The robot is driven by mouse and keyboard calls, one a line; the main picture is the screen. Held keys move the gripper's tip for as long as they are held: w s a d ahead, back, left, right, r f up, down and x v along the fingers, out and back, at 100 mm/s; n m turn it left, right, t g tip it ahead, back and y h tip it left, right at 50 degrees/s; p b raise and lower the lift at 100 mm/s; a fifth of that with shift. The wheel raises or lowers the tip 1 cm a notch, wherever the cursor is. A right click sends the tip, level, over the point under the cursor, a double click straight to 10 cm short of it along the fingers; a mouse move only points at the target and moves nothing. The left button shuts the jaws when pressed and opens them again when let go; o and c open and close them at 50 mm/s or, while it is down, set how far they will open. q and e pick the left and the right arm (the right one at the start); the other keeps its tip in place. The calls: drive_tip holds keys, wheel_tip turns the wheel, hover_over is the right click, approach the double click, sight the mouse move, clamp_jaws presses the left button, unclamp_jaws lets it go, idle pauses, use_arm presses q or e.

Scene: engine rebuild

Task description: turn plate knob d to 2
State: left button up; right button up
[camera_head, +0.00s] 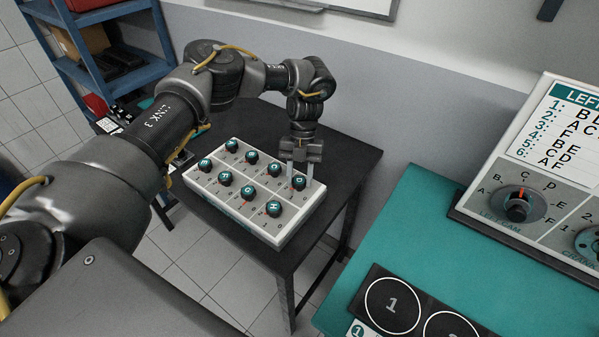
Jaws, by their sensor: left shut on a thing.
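The white knob panel (262,226) lies on the dark table, with two rows of round teal-topped black knobs. Plate knob D (299,182) is at the right end of the back row. My left gripper (299,181) points down over it, with one finger on each side, and is shut on it. The small numbers and the knob's pointer are too small to read clearly. My right gripper is not in view.
Close by are knob C (275,169) on the left and knob H (273,208) in front. A teal bench (420,232) with a board of dials (518,205) stands at the right. A blue shelf (140,62) is at the back left.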

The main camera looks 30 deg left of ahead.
use_arm(q)
drive_tip(key=shift+w+r+m, duration=0.1)
drive_tip(key=shift+m, duration=0.5)
drive_tip(key=shift+y, duration=0.3)
drive_tip(key=o, duration=1)
drive_tip(key=shift+v, duration=5.35)
